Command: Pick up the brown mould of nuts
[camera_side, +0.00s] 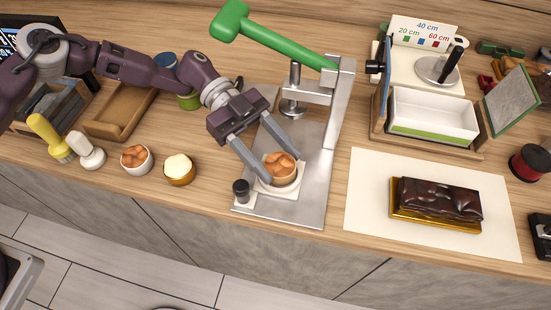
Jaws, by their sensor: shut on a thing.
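The brown mould of nuts (284,179) is a small round tan cup filled with brown nuts. It sits over a white square pad on the metal press plate, near the plate's front. My gripper (281,167) is shut on the mould, with one finger at its left and one at its right. Whether the mould touches the pad or is slightly raised I cannot tell. A white mould of nuts (136,164) stands on the counter at the left. A brown mould with a pale cream filling (180,180) stands to the right of it.
The metal press (325,120) with a green-handled lever (275,38) rises just behind and right of my gripper. A small black knob (241,187) stands at front left. A chocolate slab (437,201) lies on white paper at right.

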